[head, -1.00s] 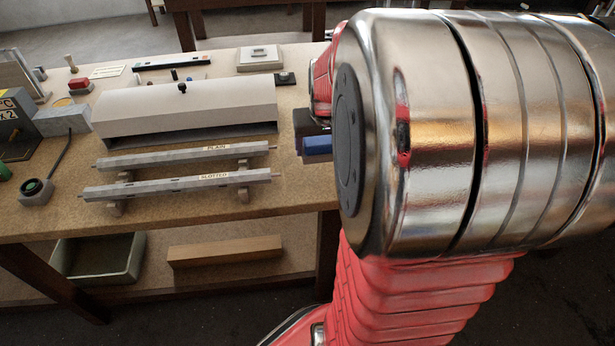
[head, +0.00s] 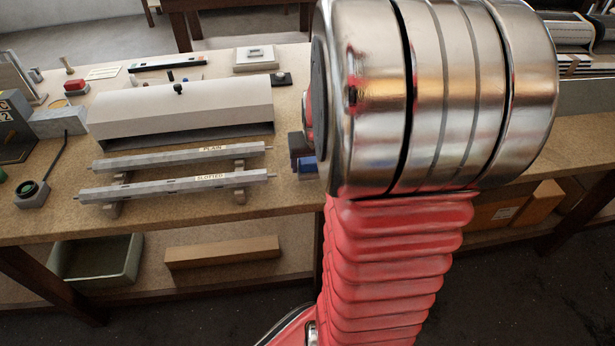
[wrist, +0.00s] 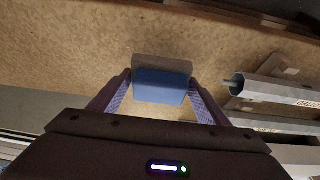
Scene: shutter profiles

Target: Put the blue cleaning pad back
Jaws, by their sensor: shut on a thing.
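The blue cleaning pad (wrist: 158,86) is between the two fingers of my gripper (wrist: 160,92) in the wrist view, with a grey-brown strip along its far side. My gripper is shut on it. In the head view a small part of the blue pad (head: 307,166) shows by the right ends of the two bars. The rest of it and most of my gripper are hidden behind my arm. The pad is over the bench top (wrist: 60,35); I cannot tell whether it touches it.
A bar labelled PLAIN (head: 180,158) and a bar labelled SLOTTED (head: 170,187) lie on supports left of the pad. A long pale cover (head: 180,108) stands behind them. The bench front left of my arm (head: 150,218) is bare.

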